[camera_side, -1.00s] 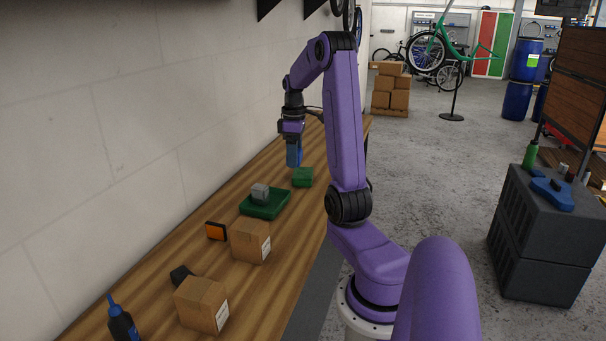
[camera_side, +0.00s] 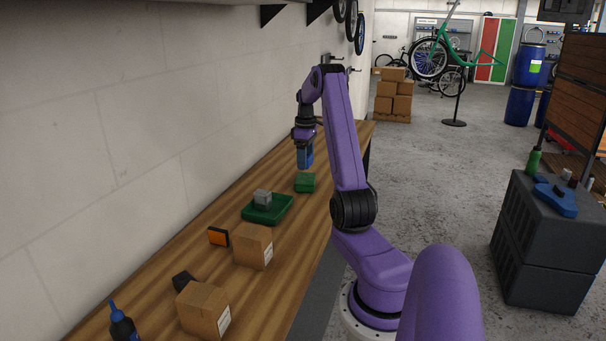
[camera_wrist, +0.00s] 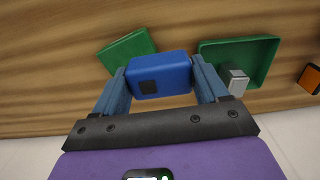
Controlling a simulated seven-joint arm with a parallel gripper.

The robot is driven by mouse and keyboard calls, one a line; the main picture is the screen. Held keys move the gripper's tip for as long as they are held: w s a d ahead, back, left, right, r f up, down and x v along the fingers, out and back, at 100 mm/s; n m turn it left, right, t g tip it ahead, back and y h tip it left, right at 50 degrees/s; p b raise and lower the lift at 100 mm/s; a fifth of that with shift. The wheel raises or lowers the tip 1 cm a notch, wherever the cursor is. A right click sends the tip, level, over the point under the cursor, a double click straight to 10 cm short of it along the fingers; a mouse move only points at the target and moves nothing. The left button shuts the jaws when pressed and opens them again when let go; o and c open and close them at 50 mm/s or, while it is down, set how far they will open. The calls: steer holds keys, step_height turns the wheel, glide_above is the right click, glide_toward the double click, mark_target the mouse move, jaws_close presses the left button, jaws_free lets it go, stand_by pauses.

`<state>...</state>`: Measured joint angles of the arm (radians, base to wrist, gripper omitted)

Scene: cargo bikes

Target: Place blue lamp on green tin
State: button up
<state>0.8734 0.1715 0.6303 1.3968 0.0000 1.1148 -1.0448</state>
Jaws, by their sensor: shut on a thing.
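My gripper (camera_side: 304,160) is shut on the blue lamp (camera_wrist: 160,74), a small blue box with a dark square on its face. In the wrist view the lamp sits between both blue-grey fingers. The green tin (camera_side: 305,183) is a small flat green box on the bench. In the side view the gripper and lamp appear just above the tin, seemingly apart from it. In the wrist view the tin (camera_wrist: 127,50) shows beyond the lamp's upper left, partly covered by the lamp and left finger.
A green tray (camera_side: 282,212) holding a grey block (camera_side: 262,197) lies near the tin. A wall bounds the bench on the left.

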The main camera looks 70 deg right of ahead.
glide_above(303, 182)
step_height(303, 182, down, 4)
steer(key=shift+d+f, duration=0.1)
steer(key=shift+f, duration=1.7)
steer(key=shift+f, duration=0.15)
steer(key=o, duration=1.1)
